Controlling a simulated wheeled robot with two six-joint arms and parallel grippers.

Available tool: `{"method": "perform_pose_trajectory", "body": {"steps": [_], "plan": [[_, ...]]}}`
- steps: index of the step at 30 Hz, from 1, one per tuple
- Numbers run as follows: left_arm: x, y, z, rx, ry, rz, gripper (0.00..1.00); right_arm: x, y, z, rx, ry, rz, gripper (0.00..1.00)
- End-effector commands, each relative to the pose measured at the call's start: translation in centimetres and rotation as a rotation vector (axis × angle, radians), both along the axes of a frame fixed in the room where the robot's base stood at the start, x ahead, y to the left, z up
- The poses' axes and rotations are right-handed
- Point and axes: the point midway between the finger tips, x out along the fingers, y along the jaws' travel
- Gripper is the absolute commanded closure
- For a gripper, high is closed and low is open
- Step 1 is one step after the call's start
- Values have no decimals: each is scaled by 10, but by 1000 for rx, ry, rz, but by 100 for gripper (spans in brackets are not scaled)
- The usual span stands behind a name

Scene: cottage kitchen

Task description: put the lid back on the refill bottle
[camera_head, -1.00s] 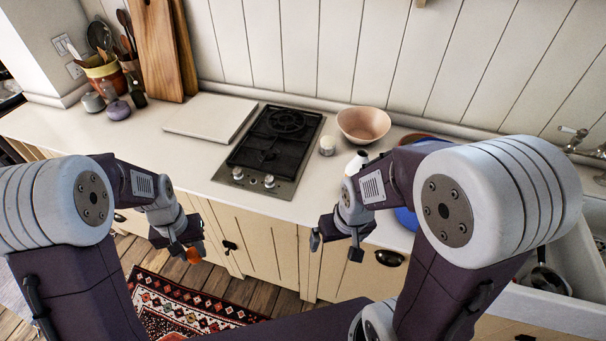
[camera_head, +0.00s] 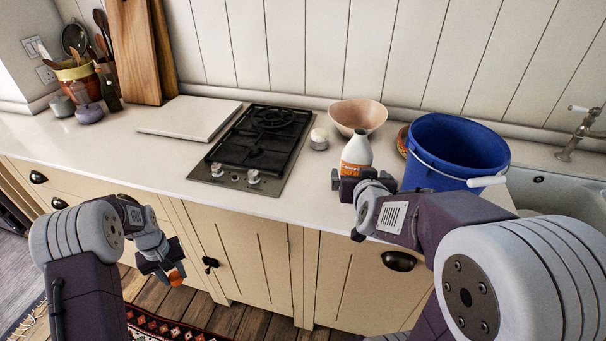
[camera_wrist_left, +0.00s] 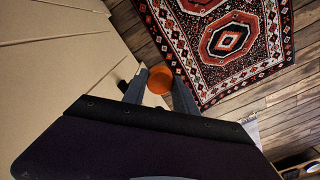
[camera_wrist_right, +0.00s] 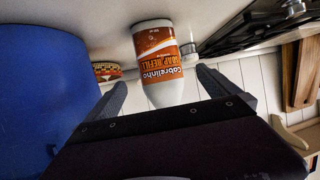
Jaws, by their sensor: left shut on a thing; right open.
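The white refill bottle (camera_head: 356,153) with an orange label stands upright on the counter, right of the hob. In the right wrist view the bottle (camera_wrist_right: 158,62) shows upside down between the fingers and beyond them. My right gripper (camera_head: 346,208) is open and empty at the counter's front edge, in front of the bottle. My left gripper (camera_head: 165,272) is shut on the orange lid (camera_head: 176,278), held low in front of the cabinets. The lid (camera_wrist_left: 160,80) also shows between the fingertips in the left wrist view. The bottle's top is seen only small, with no orange lid on it.
A blue bucket (camera_head: 452,150) stands close right of the bottle, its handle toward the front. A pink bowl (camera_head: 357,116) and a small white-topped jar (camera_head: 319,139) are behind it. The gas hob (camera_head: 257,145) lies to the left. The counter's front strip is clear.

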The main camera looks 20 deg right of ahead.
Motion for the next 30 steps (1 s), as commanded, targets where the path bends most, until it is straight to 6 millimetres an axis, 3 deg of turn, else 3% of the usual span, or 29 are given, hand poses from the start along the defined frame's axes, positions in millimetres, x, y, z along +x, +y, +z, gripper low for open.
{"method": "perform_pose_trajectory", "body": {"steps": [9, 15, 17, 22, 30], "plan": [[0, 0, 2, 0, 0, 0, 100, 1, 0, 1, 1, 2, 0, 0], [0, 0, 26, 0, 0, -1, 100, 19, -8, -6, 2, 12, 0, 0], [-1, 0, 15, 0, 0, -1, 100, 31, -12, -18, 1, 6, 0, 0], [-1, 0, 14, 0, 0, -1, 100, 52, -20, -28, 1, 3, 0, 0], [0, 0, 14, 0, 0, -1, 100, 58, -21, -29, 1, 1, 1, 0]]}}
